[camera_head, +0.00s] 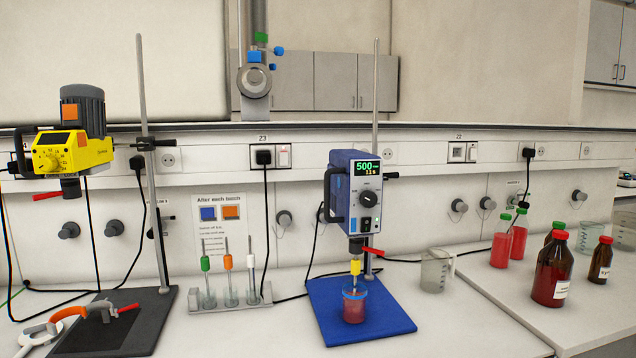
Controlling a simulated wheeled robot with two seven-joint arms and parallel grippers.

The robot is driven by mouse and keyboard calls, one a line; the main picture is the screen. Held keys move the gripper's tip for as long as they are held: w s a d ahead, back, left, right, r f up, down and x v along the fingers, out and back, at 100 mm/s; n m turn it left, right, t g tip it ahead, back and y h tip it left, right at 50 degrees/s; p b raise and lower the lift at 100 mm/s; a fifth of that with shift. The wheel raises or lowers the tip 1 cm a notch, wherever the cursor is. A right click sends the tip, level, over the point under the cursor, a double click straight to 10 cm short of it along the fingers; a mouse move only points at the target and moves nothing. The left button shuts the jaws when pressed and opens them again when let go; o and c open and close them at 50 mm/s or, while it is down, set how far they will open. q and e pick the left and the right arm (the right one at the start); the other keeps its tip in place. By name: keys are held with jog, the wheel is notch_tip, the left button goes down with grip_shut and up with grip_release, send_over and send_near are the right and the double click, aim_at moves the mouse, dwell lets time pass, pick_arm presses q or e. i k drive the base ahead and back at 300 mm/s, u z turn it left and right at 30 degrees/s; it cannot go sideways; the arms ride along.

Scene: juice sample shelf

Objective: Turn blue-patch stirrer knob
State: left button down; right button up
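The blue overhead stirrer (342,190) hangs on a stand over a blue base plate (385,318). Its front is grey, with a lit green display (367,167) reading 500 and a smaller second line. A round dark knob (369,198) sits below the display, with a rocker switch under it. A yellow-collared shaft (355,267) goes down into a beaker of red liquid (354,307). Neither of my grippers shows.
A rack (232,300) holds green, orange and white-topped stirring rods. A sign (221,228) shows blue and orange patches. An orange-handled clamp (52,328) lies over the black base plate. Space before the blue stirrer is clear.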

aim_at(368, 199)
jog(key=i, duration=0.3)
jog(key=z, duration=0.05)
jog(key=k, duration=0.45)
jog(key=u, duration=0.85)
jog(key=i, duration=0.7)
